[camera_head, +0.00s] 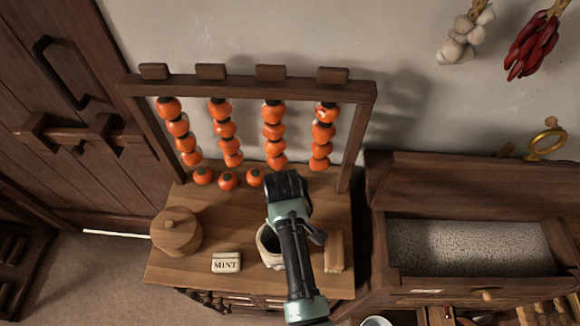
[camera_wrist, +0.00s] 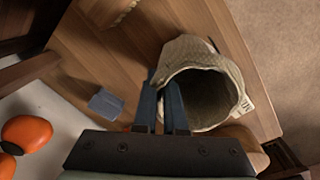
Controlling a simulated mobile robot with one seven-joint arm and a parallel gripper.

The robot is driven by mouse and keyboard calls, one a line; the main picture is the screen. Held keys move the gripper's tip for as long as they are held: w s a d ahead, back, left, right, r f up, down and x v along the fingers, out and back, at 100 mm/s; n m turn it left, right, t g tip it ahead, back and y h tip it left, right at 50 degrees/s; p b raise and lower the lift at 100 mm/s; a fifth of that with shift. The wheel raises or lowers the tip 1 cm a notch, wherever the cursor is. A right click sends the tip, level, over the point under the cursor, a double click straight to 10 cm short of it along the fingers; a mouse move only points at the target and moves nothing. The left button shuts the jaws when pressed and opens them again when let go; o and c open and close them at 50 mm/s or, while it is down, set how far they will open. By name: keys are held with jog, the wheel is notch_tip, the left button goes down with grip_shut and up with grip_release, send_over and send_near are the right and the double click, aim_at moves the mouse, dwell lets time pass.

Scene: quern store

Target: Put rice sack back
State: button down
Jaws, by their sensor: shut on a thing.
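The rice sack (camera_wrist: 203,55) is a cream cloth bag with a wide open mouth and dark lettering on its side. In the wrist view, my gripper (camera_wrist: 166,105) is shut on its rim, with the dark fingers close together at the left of the mouth. In the head view, the sack (camera_head: 266,243) shows at the wooden counter (camera_head: 190,284), partly hidden by my arm. I cannot tell whether its base touches the wood. My fingertips are hidden in the head view.
A rack (camera_head: 366,105) with hanging persimmon strings stands behind. An open grain chest (camera_head: 392,245) is at the right.

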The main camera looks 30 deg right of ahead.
jog(key=c, duration=1.4)
grip_release()
jog(key=shift+f, duration=0.15)
jog(key=o, duration=0.4)
notch_tip(320, 180, up, 12)
jog(key=shift+a+r, duration=0.25)
jog(key=shift+a, duration=0.2)
